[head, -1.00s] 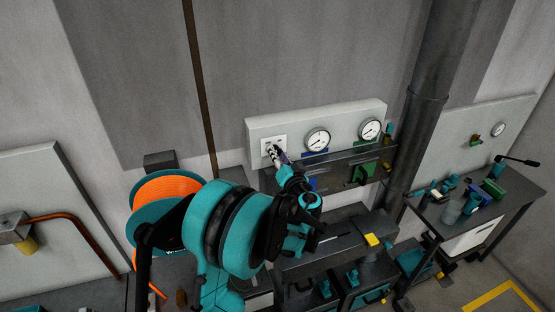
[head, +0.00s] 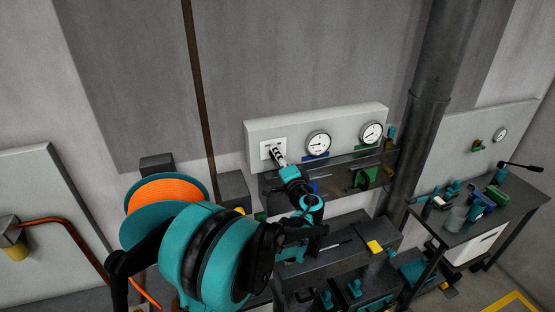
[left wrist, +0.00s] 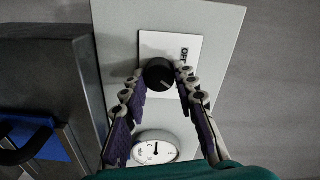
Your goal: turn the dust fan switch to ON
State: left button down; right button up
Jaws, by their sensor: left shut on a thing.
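The dust fan switch is a round black knob (left wrist: 159,73) on a white plate (left wrist: 194,84), with the word OFF printed beside it. In the head view the white plate (head: 265,147) is at the left end of a pale wall panel (head: 345,122). My left gripper (left wrist: 159,75) has its two fingers on either side of the knob and is shut on it. It also shows in the head view (head: 277,156), where its fingers hide most of the knob. The knob's exact pointing angle is hard to tell. My right gripper is not in view.
Two round gauges (head: 318,143) (head: 372,132) sit on the same panel, to the right of the switch. A dark shelf or rail (head: 335,170) runs below the panel. A thick grey pipe (head: 427,110) stands to the right. An orange reel (head: 167,193) is at the left.

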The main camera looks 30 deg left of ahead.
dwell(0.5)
pick_arm(q)
jog(key=c, duration=1.2)
grip_release()
jog(key=v, duration=1.2)
jog(key=shift+f, duration=0.1)
jog(key=s+f+n+g+h+b, duration=0.25)
jog(key=s+f+h+b, duration=0.55)
jog(key=f, duration=0.8)
jog(key=s+d+f+h+b, duration=0.2)
jog(key=s+d+f+b, duration=0.1)
jog(key=s+d+f, duration=0.1)
jog(key=s+d+f+n+g+h+b, duration=0.1)
jog(key=s+d+f+h+b, duration=0.1)
jog(key=s+d+f+b, duration=0.1)
jog(key=s+d+f+n+g+h+b, duration=0.1)
jog(key=s+d+f+b, duration=0.2)
jog(key=s+d+f, duration=0.2)
jog(key=shift+s+f+h, duration=0.25)
jog(key=shift+s+h, duration=0.15)
jog(key=shift+s, duration=0.25)
